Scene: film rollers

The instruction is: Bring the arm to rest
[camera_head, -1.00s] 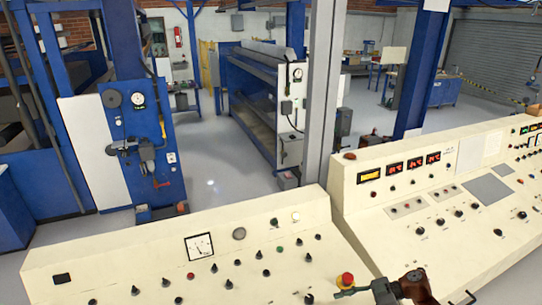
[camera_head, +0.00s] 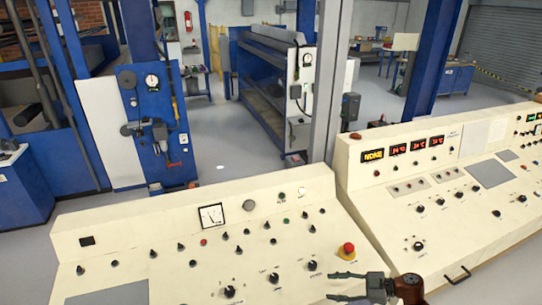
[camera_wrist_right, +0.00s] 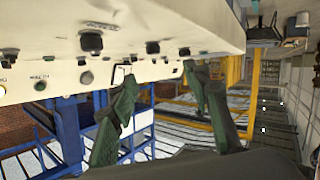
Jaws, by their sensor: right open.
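My right gripper (camera_head: 332,286) is at the bottom of the head view, near the front edge of the left cream control console (camera_head: 140,225). Its two dark fingers are spread and point left, with nothing between them. They are just in front of the red emergency stop button (camera_head: 347,249) on its yellow base, apart from it in the picture. In the right wrist view, the two green-black fingers (camera_wrist_right: 160,75) stand apart and empty, with the console's panel at the top of that view. The left gripper is not in view.
A second cream console (camera_head: 440,190) with lit displays stands at the right, with a dark handle (camera_head: 457,275) on its front. A grey post (camera_head: 327,90) rises behind the consoles. Blue machines stand beyond.

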